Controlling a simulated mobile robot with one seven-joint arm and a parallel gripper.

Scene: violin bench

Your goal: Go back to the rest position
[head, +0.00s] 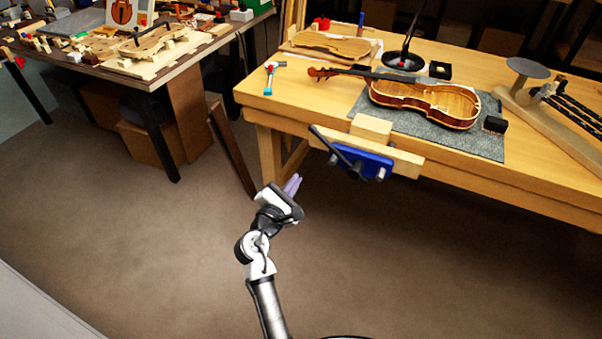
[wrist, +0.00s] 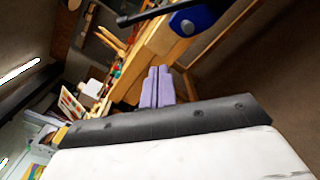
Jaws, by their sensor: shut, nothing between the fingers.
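My gripper (head: 293,186) is raised over open floor in front of the violin bench in the head view, with its pale purple fingers pointing up and to the right. In the wrist view the two purple fingers (wrist: 157,88) lie side by side and hold nothing. The gripper is apart from the bench, a little below and left of the blue vise (head: 362,160) on its front edge. The vise also shows at the top of the wrist view (wrist: 194,19).
The violin bench (head: 455,180) bears a grey mat (head: 490,146) with an open violin body (head: 425,101). A small hammer (head: 270,77) lies near its left end. A cluttered second table (head: 150,82) stands at the left. A dark brown board (head: 230,150) leans between them. The floor around my arm is clear.

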